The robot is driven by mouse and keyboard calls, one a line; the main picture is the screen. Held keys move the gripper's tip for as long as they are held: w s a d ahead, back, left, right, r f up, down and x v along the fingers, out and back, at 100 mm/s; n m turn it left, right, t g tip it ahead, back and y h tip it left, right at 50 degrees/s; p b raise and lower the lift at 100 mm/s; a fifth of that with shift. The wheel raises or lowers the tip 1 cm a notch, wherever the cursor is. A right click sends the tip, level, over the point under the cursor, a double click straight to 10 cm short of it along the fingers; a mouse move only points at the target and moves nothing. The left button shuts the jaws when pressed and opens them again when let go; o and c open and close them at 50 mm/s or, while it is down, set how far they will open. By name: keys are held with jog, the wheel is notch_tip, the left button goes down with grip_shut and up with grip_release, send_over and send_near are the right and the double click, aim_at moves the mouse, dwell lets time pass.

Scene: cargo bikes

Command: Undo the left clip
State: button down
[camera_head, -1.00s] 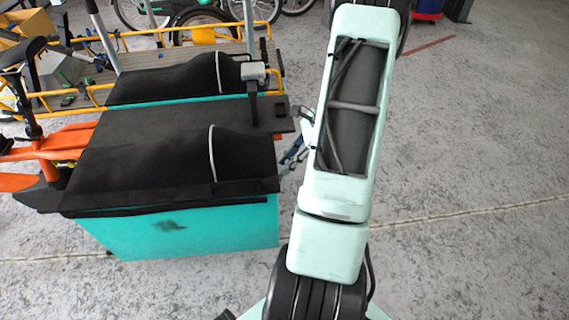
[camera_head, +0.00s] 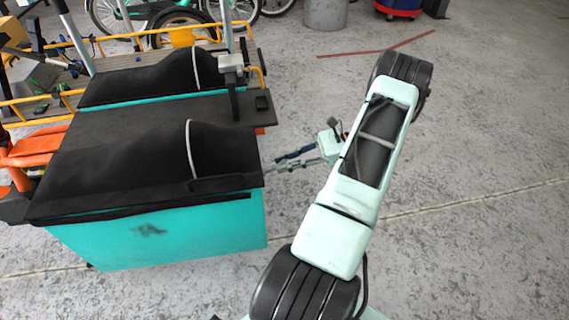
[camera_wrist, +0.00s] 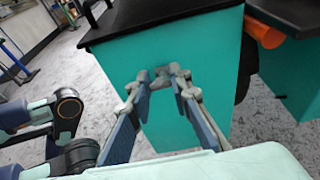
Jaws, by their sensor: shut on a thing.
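The teal cargo box (camera_head: 160,238) of the bike has a black cover (camera_head: 95,190) over it; its end face (camera_wrist: 215,50) fills the middle of the wrist view. My gripper (camera_wrist: 161,75) is at this end face, below the black rim. Its fingertips are close together on a small grey thing. The fingers mostly hide it, so I cannot tell whether it is the left clip. In the head view my gripper (camera_head: 272,163) reaches from the right to the box's right end. No clip shows clearly there.
A black upright with a grey head (camera_head: 231,64) stands at the cover's right edge. An orange part (camera_wrist: 264,30) sticks out to the right in the wrist view. Other bikes (camera_head: 175,28) stand behind. The concrete floor (camera_head: 480,150) on the right is clear.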

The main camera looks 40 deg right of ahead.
jog(key=shift+f+y, duration=0.15)
jog(key=shift+y, duration=0.15)
jog(key=c, duration=1.8)
grip_release()
jog(key=shift+o, duration=0.2)
jog(key=shift+d, duration=0.1)
jog(key=v, duration=1.2)
jog(key=shift+s, duration=0.1)
jog(key=shift+c, duration=0.4)
